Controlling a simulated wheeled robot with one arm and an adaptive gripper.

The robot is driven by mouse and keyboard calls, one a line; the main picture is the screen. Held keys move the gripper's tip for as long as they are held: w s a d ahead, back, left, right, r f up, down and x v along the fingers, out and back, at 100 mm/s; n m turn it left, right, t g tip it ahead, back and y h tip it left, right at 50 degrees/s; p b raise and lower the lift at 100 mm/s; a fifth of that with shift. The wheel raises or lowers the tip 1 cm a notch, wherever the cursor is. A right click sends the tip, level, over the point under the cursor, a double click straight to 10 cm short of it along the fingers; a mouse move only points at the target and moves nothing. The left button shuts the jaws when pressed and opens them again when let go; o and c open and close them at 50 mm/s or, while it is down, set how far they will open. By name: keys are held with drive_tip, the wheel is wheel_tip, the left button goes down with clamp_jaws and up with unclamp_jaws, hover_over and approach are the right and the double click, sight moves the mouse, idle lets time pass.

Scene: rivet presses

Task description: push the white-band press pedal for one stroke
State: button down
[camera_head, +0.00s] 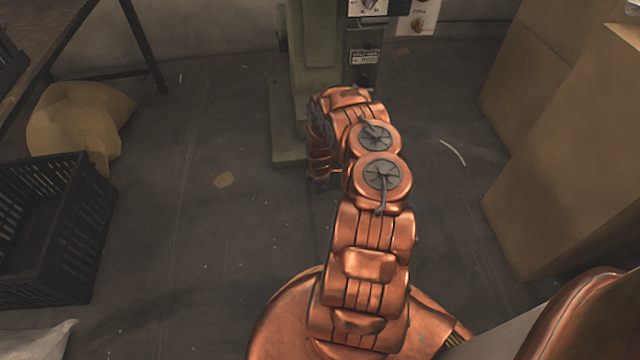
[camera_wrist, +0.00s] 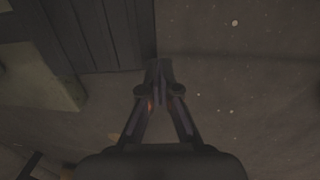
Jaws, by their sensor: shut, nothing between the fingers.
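The press (camera_head: 312,75) is a green-grey machine with a wide base, standing at the back middle of the head view. No white band can be made out. No pedal can be clearly made out in the head view, where my copper arm covers the floor in front of the press. In the wrist view my gripper (camera_wrist: 158,78) is shut and empty, low over the floor. A dark ribbed plate (camera_wrist: 95,35) lies just left of its fingertips; I cannot tell whether it is the pedal. A pale block (camera_wrist: 48,78), possibly the press base, is further left.
A black crate (camera_head: 50,235) and a yellowish sack (camera_head: 78,125) are on the left floor, by a table (camera_head: 50,45). Large cardboard boxes (camera_head: 570,150) stand on the right. The floor between the crate and my arm is clear apart from small litter and a stain.

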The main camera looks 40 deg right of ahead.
wheel_tip(320, 180, up, 13)
drive_tip(key=s+p, duration=0.1)
drive_tip(key=p, duration=0.8)
drive_tip(key=shift+s+a+f+p, duration=0.15)
drive_tip(key=shift+s+a+p, duration=0.05)
drive_tip(key=shift+a+p, duration=0.15)
idle(1.3)
